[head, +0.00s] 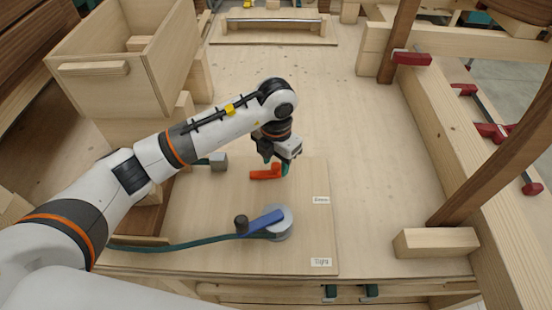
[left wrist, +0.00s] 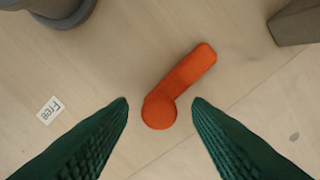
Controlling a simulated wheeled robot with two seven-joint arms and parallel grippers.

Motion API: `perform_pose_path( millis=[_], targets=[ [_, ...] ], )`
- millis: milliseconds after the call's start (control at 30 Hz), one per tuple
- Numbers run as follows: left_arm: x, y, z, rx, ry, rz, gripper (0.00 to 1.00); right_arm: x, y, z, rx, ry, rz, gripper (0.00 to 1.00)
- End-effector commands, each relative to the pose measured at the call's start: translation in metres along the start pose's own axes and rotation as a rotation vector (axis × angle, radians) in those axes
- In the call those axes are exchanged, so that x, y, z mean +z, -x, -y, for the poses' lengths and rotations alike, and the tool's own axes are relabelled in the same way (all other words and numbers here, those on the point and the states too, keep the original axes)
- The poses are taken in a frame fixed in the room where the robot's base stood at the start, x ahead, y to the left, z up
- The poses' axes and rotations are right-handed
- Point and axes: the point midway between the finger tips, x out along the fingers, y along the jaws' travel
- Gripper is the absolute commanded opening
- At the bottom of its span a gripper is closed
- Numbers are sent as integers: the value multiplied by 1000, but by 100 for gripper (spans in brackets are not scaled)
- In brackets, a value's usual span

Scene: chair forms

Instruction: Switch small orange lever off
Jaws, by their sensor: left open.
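The small orange lever (head: 265,172) lies on the light wooden board (head: 205,205), its arm pointing left in the head view. In the left wrist view the orange lever (left wrist: 182,85) shows a round hub at the bottom and an arm running up and right. My left gripper (head: 285,165) is above the hub end of the lever. Its two green fingers (left wrist: 160,105) are apart, one on each side of the hub, and hold nothing. I cannot tell how high the fingertips are above the board. My right gripper is not in view.
A blue lever (head: 265,221) on a grey round base sits nearer, with a green hose (head: 180,246) running left. A grey block (head: 218,161) is left of the orange lever. Labels "Free" (head: 321,200) and "Tight" (head: 321,262) are at right. A wooden box (head: 110,80) stands back left.

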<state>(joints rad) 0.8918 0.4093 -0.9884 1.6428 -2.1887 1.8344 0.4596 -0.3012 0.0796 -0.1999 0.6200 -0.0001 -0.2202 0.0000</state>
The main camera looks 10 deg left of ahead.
Motion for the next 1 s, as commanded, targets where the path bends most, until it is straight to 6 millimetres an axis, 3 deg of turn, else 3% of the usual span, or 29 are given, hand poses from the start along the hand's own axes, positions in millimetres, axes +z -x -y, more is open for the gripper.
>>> perform_pose_path(
  millis=[33,300,600,867,900,1000],
  targets=[
    [0,0,0,0,0,0,43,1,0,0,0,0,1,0],
    [0,0,0,0,0,0,0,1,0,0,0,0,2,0],
    [2,-2,-2,-2,-89,-2,0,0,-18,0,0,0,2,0],
    [2,1,-2,1,-98,-1,0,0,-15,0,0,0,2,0],
    [2,1,-2,1,-98,0,28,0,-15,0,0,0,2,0],
    [2,1,-3,1,-98,0,44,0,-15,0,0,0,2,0]
  ],
)
